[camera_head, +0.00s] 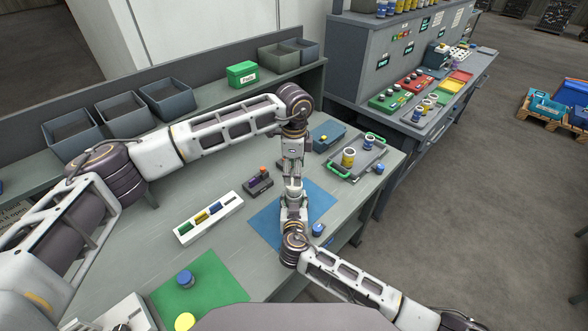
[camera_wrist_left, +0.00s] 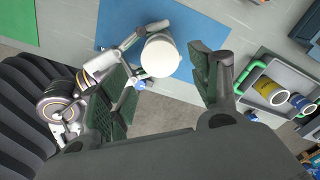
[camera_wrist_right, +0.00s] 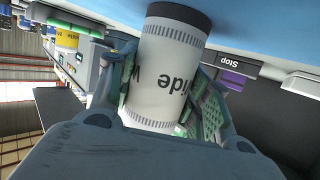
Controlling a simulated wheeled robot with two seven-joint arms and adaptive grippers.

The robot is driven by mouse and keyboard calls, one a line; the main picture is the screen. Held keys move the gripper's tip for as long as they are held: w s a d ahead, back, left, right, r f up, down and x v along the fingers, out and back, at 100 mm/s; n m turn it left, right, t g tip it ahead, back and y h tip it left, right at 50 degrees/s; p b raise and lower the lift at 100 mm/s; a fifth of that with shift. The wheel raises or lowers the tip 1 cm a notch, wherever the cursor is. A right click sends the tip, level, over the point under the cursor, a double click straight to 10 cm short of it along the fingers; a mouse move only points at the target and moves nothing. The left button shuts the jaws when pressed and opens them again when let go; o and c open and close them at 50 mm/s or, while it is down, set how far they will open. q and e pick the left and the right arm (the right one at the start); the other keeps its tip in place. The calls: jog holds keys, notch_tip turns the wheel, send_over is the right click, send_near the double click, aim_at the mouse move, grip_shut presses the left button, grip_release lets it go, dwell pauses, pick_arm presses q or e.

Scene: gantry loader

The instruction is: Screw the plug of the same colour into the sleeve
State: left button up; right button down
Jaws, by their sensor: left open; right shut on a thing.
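My right gripper (camera_head: 293,203) is shut on a white sleeve (camera_wrist_right: 168,70) with dark lettering and a dark band at one end. It holds the sleeve over the blue mat (camera_head: 264,224). My left gripper (camera_wrist_left: 165,90) is open above the sleeve, pointing down. In the left wrist view, the sleeve's pale round end (camera_wrist_left: 160,56) shows between and beyond the fingers, seemingly untouched. A blue plug-like piece (camera_head: 318,230) stands at the mat's right edge, and another (camera_head: 379,168) lies beside the tray. Whether the sleeve's inside holds anything, I cannot tell.
A tray with green handles (camera_head: 375,165) holds yellow and blue cylinders. A white rack (camera_head: 183,237) holds coloured pieces. A small dark button box (camera_head: 258,182) stands behind the mat. A green mat (camera_head: 220,285) carries a blue cylinder (camera_head: 185,280) and a yellow round piece (camera_head: 185,321).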

aim_at(294, 201)
pick_arm(q)
jog(key=shift+n, duration=0.6)
jog(key=shift+f, duration=0.1)
jog(key=shift+f, duration=3.9)
jog(key=shift+c, duration=0.4)
jog(key=c, duration=1)
